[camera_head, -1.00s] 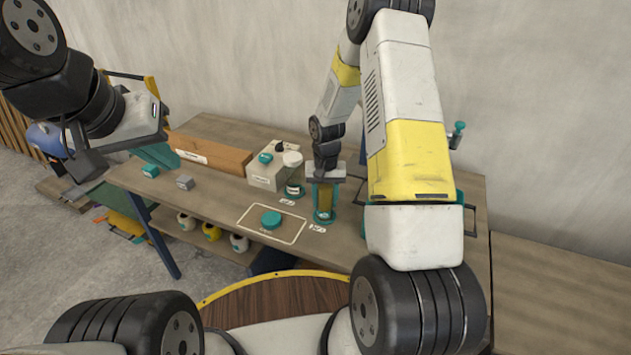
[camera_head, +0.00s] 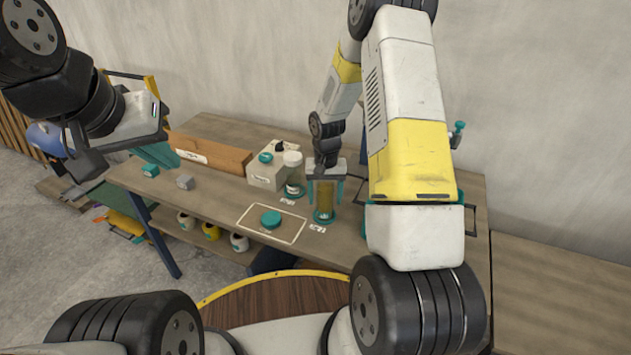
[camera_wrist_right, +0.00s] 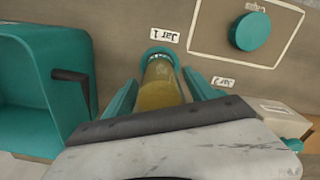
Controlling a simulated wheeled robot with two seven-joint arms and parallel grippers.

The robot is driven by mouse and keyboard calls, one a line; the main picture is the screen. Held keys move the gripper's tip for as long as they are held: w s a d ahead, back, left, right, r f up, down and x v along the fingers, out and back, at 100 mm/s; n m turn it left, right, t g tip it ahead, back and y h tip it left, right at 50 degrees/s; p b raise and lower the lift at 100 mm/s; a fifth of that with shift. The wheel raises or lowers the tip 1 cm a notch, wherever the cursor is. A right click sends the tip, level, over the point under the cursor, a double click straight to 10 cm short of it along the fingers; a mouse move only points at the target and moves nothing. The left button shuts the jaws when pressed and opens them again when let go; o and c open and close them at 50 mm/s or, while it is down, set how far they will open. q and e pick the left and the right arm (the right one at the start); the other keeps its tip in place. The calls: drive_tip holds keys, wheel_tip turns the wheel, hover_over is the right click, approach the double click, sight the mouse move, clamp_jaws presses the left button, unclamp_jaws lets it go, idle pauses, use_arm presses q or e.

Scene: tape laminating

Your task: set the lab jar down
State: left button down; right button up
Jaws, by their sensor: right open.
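The lab jar (camera_head: 324,198), clear with amber contents, stands upright in a teal ring on the bench. In the right wrist view the jar (camera_wrist_right: 160,88) sits between the fingers of my right gripper (camera_wrist_right: 163,92). The fingers are spread, with a visible gap on each side of the jar. In the head view my right gripper (camera_head: 325,185) comes down over the jar from above. A "Jar 1" label (camera_wrist_right: 162,35) lies beside it. My left gripper (camera_head: 122,150) is over the bench's left end, apart from the jar; its finger opening is unclear.
A white-lidded jar (camera_head: 293,172) stands close left of the lab jar, before a grey box (camera_head: 266,172). A teal lid (camera_head: 271,219) lies in a marked rectangle in front. A teal bin (camera_wrist_right: 35,90) is close on the other side.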

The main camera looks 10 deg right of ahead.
drive_tip(key=s+r+t, duration=0.1)
drive_tip(key=s+r, duration=0.1)
drive_tip(key=r, duration=0.8)
drive_tip(key=s+r+t, duration=0.1)
drive_tip(key=s+r, duration=0.1)
drive_tip(key=r, duration=0.9)
drive_tip(key=s+a+r+n+t+y, duration=0.1)
drive_tip(key=s+r+t, duration=0.1)
drive_tip(key=s+r, duration=0.5)
drive_tip(key=s+a+r+n+t+y, duration=0.1)
drive_tip(key=s+r, duration=0.5)
drive_tip(key=s, duration=0.7)
drive_tip(key=shift+a+r+n+t, duration=0.15)
drive_tip(key=shift+r+n+t, duration=0.25)
drive_tip(key=shift+n+t, duration=0.15)
